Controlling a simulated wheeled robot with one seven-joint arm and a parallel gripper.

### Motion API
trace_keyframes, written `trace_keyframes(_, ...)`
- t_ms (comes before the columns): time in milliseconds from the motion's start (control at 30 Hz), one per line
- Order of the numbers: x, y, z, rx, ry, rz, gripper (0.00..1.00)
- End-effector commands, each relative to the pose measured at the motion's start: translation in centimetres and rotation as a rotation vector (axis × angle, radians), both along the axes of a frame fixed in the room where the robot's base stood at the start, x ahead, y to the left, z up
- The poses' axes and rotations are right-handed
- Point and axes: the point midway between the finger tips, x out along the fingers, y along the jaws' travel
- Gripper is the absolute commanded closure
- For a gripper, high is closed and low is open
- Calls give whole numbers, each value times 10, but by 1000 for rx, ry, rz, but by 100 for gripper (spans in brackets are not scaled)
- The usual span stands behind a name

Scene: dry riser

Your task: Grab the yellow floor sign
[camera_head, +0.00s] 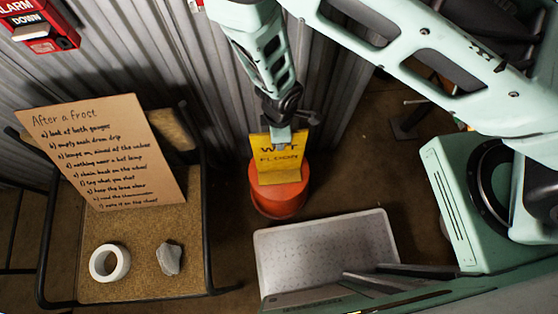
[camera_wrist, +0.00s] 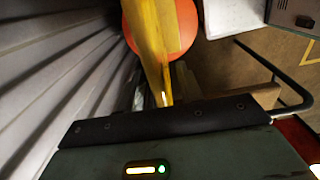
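The yellow floor sign (camera_head: 279,170) with dark lettering, partly readable as "W T FLOOR", stands upright at a round orange-red object (camera_head: 276,201). I cannot tell whether it rests on or in that object. My gripper (camera_head: 281,143) is at the sign's top edge. One grey fingertip overlaps the sign's front and covers a letter. In the wrist view, the sign (camera_wrist: 153,35) is nearly edge-on and its top runs down to the gripper (camera_wrist: 163,100). The fingers are dark and mostly hidden there, so whether they are closed on it is unclear.
A corrugated metal wall (camera_head: 110,60) stands close behind. At left is a chair (camera_head: 150,245) bearing a handwritten board (camera_head: 100,150), a white tape roll (camera_head: 110,263) and a grey stone-like lump (camera_head: 169,258). A pale tray (camera_head: 326,244) lies in front of the orange-red object.

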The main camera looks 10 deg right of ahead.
Motion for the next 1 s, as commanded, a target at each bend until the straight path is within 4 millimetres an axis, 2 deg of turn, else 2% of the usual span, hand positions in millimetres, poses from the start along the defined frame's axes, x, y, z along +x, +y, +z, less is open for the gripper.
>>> trace_keyframes(33,0,0,-5,0,0,0,64)
trace_keyframes(267,0,0,-3,0,0,-1,64)
trace_keyframes(300,0,0,-3,0,0,-1,69)
trace_keyframes(400,0,0,-3,0,0,-1,97)
trace_keyframes(433,0,0,-3,0,0,-1,100)
trace_keyframes(1000,0,0,-3,0,0,0,100)
